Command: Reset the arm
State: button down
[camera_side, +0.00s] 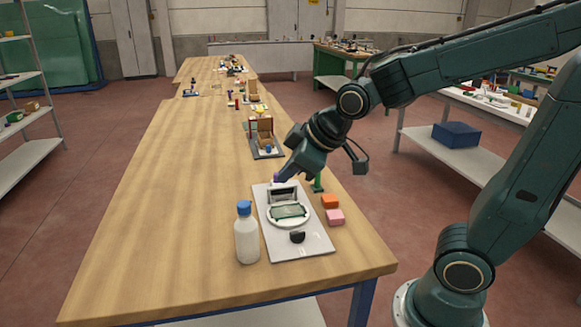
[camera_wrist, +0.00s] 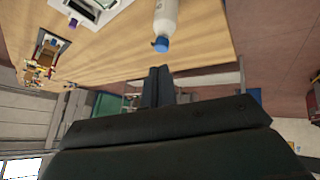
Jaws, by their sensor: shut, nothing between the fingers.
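My arm reaches over the table from the right in the side view. My gripper (camera_wrist: 157,88) shows its two dark fingers close together in the wrist view, shut and empty. In the side view the fingertips are hard to make out, at the far end of the glass edger (camera_side: 309,243). The edger is a pale plate with a white round holder and a green glass piece (camera_side: 289,211) on it. A black knob (camera_side: 297,237) sits at its near end. In the wrist view part of the edger (camera_wrist: 78,10) shows at the top left.
A white bottle with a blue cap (camera_side: 246,240) stands left of the edger. An orange block (camera_side: 329,201) and a pink block (camera_side: 335,217) lie to its right. Other stations (camera_side: 266,137) stand farther along the table (camera_side: 165,215). The table's left side is clear.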

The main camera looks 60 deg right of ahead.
jog(key=s+r+m+g, duration=0.2)
jog(key=s+m, duration=0.2)
jog(key=s, duration=1.1)
jog(key=shift+m, duration=0.3)
